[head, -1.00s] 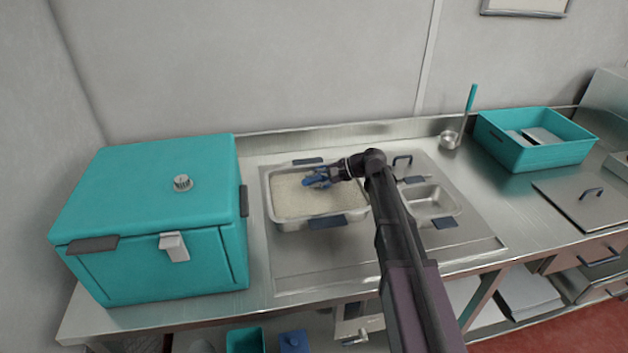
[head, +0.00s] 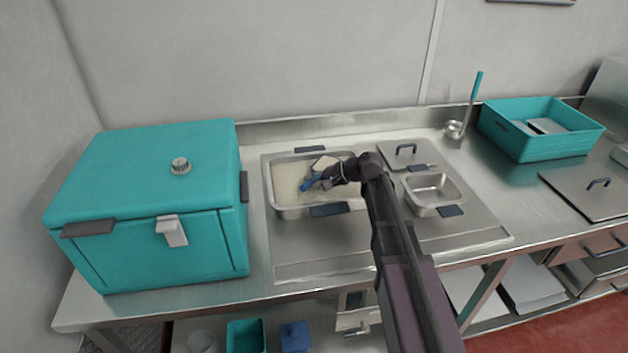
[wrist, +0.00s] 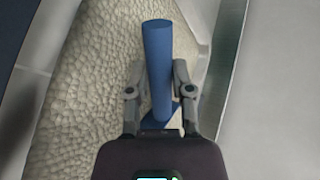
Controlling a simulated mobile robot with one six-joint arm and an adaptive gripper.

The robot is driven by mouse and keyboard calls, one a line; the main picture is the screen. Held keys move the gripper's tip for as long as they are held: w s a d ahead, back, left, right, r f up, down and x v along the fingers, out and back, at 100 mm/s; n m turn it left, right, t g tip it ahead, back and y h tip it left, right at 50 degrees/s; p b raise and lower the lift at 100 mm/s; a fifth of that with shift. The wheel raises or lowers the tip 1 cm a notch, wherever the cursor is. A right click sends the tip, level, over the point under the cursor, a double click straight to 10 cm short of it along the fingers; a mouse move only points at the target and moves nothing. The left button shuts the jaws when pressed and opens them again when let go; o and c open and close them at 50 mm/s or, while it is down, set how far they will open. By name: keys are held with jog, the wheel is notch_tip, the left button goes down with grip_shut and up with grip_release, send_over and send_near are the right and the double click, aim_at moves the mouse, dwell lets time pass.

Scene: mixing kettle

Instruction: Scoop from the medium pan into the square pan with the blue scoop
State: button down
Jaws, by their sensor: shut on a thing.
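The medium pan (head: 290,211) is a steel pan of pale grainy food in the counter, left of my arm. My gripper (head: 327,181) is over this pan, shut on the blue handle of the scoop (head: 308,184). A pale, square-edged patch shows just behind the gripper; I cannot tell whether it is the scoop's bowl or its load. In the wrist view the blue scoop handle (wrist: 158,60) stands between both fingers, above the pale food and near the pan wall. The scoop's bowl is mostly hidden there. The square pan (head: 419,202), to the right, looks empty.
A large teal box (head: 150,220) stands left of the pans. A lid (head: 400,155) lies behind the square pan. A ladle (head: 455,129) and a teal bin (head: 530,145) are at the back right. Another lid (head: 590,198) lies on the right counter.

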jog(key=shift+s+a+f+b, duration=0.1)
jog(key=shift+s+f+b, duration=0.15)
jog(key=shift+f, duration=0.3)
jog(key=shift+r, duration=0.1)
dwell(0.4)
notch_tip(320, 180, up, 8)
jog(key=p, duration=0.8)
jog(key=shift+r+p, duration=0.25)
jog(key=shift+p, duration=0.05)
jog(key=shift+s+f, duration=0.1)
